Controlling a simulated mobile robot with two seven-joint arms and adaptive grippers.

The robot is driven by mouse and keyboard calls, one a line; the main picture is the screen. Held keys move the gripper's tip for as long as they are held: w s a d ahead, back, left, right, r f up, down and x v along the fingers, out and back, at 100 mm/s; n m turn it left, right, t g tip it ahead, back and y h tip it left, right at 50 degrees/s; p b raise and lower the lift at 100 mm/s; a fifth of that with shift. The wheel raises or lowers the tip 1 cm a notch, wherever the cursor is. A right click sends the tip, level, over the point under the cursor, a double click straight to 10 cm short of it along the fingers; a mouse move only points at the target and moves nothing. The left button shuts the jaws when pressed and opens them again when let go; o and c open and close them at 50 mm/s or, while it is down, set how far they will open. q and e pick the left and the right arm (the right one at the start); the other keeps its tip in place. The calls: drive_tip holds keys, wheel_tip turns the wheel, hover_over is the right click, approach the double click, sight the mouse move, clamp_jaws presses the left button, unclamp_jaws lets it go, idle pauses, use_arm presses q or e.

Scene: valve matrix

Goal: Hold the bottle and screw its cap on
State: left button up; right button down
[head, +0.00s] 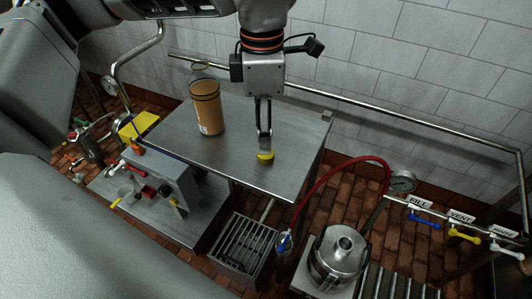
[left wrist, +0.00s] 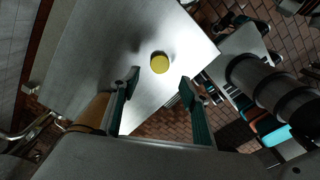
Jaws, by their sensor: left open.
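The brown bottle (head: 207,108) stands upright on the steel table, with a clear upper part. The yellow cap (head: 266,156) lies on the tabletop to the right of the bottle, apart from it. My left gripper (head: 264,143) points down over the cap. In the left wrist view, its fingers (left wrist: 160,80) are open and empty, with the yellow cap (left wrist: 160,62) showing just beyond the gap between the tips. Part of the brown bottle (left wrist: 92,113) shows beside the left finger there. My right gripper is in neither view.
The steel table (head: 300,140) has free room around the cap. A metal rail (head: 420,125) runs behind it along the tiled wall. A grey valve box (head: 165,175) stands at left. A red hose (head: 340,168), gauge (head: 402,181) and steel vessel (head: 338,257) are at right.

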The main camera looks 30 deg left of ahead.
sight(266, 156)
use_arm(q)
drive_tip(key=shift+w+d+f+b, duration=0.1)
drive_tip(key=shift+f+b, duration=0.05)
drive_tip(key=shift+f, duration=1.35)
drive_tip(key=shift+w+d+f+b, duration=0.1)
drive_tip(key=shift+f+b, duration=0.05)
drive_tip(key=shift+f, duration=1.35)
drive_tip(key=c, duration=0.8)
